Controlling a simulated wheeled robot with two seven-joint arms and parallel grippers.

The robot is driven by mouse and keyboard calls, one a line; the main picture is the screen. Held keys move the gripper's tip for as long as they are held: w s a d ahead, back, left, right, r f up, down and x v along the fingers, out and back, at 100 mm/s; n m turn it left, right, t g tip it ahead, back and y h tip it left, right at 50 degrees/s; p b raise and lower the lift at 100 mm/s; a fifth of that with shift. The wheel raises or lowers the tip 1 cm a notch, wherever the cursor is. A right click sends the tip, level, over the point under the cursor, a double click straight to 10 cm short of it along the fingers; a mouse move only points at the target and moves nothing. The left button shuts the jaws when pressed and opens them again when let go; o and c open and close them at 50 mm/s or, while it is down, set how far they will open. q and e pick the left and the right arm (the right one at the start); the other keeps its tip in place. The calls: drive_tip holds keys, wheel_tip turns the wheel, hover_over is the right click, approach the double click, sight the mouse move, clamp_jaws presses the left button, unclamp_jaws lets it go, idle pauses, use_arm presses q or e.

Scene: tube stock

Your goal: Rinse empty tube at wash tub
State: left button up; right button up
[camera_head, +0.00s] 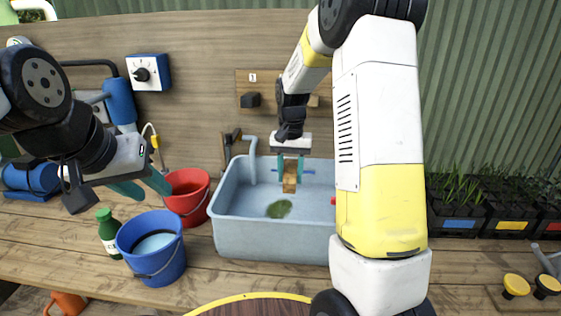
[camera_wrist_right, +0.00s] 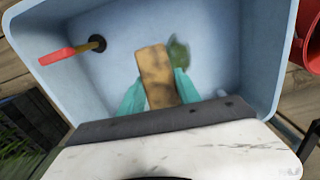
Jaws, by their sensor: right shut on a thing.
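The pale blue wash tub (camera_head: 270,240) stands in the middle of the wooden bench. My right gripper (camera_head: 290,178) points down into the tub, its teal fingers shut on a brown, block-shaped tube (camera_head: 289,183). In the right wrist view the tube (camera_wrist_right: 155,75) lies between the fingertips (camera_wrist_right: 157,95), above the tub floor. Its open end cannot be made out. A green patch (camera_head: 279,209) lies in the tub near it; it also shows in the wrist view (camera_wrist_right: 179,54). My left gripper (camera_head: 143,187) is open and empty above the blue bucket.
A blue bucket (camera_head: 165,268) and a red bucket (camera_head: 203,207) stand left of the tub, with a green bottle (camera_head: 109,235) beside them. Black planters (camera_head: 455,220) stand at right.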

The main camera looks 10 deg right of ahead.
sight(291, 172)
drive_tip(key=shift+f, duration=6.85)
drive_tip(key=shift+r, duration=0.1)
drive_tip(key=shift+r, duration=8.75)
